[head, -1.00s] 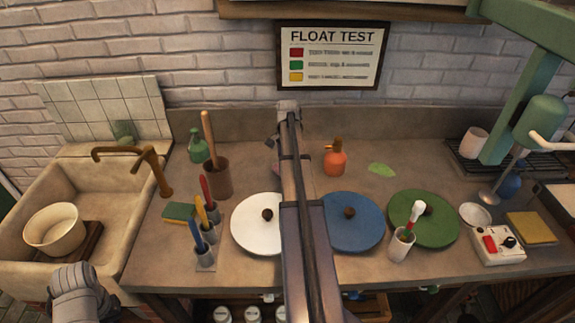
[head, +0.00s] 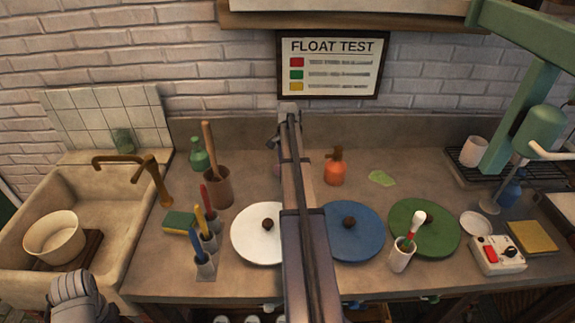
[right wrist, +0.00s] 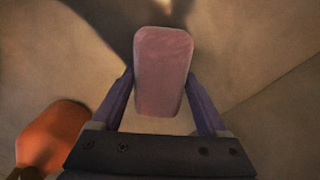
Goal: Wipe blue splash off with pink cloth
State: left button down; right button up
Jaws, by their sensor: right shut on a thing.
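In the right wrist view my right gripper (right wrist: 160,84) is shut on the pink cloth (right wrist: 163,70), a thick rounded pad that sticks out beyond the fingers. In the head view my right arm reaches up the middle of the counter, and its gripper end is near the back, left of the orange spray bottle. Only a little pink shows there, beside the arm. I see no blue splash in either view; the arm or cloth could hide it. A light green splash (head: 381,177) lies right of the bottle. Only a grey part of my left arm shows at lower left; its fingers do not show.
The orange spray bottle (head: 335,168) stands close to my right gripper. White (head: 248,238), blue (head: 362,245) and green (head: 408,212) discs lie along the front. Brush cups stand at left near the sink (head: 30,225). A control box (head: 497,254) is at right.

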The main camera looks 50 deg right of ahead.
jog(key=shift+r+p, duration=2.55)
jog(key=shift+r, duration=0.25)
notch_tip(320, 180, up, 3)
jog(key=p, duration=0.3)
jog(key=shift+f, duration=0.1)
